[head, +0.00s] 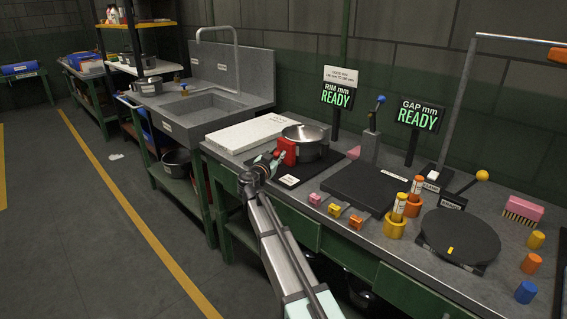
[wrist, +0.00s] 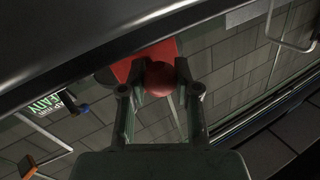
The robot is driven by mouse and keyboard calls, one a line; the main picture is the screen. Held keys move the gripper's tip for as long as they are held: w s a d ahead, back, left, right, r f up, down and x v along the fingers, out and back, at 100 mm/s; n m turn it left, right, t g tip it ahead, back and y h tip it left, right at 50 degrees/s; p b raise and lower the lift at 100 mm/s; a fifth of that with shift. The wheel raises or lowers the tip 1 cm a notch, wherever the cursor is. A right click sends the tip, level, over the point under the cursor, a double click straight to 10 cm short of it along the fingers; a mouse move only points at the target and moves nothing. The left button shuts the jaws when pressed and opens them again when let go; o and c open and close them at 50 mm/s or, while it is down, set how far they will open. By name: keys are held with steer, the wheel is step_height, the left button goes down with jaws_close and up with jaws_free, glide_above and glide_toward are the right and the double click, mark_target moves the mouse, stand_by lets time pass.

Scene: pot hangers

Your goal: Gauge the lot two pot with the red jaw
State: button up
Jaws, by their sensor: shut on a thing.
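A steel pot (head: 308,150) stands upright on a black mat on the bench. The red jaw (head: 287,151) is at the pot's left side, against or just before its wall; I cannot tell if they touch. My gripper (head: 268,163) is left of the pot. In the wrist view my gripper (wrist: 158,90) is shut on the round red knob (wrist: 159,77) of the red jaw, with the red block (wrist: 140,62) beyond it. The large dark curved shape above is probably the pot (wrist: 75,35). The lot marking on the pot is not readable.
The RIM mm display (head: 338,94) and GAP mm display (head: 418,115) both read READY. A white board (head: 245,133) lies left of the pot. A dark plate (head: 372,190), small coloured blocks (head: 335,209) and a round black turntable (head: 460,236) are to the right.

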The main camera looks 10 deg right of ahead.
steer(key=shift+w+d, duration=0.15)
steer(key=shift+d, duration=0.1)
steer(key=o, duration=1.1)
steer(key=shift+a, duration=0.1)
steer(key=shift+c, duration=0.2)
steer(key=v, duration=1.2)
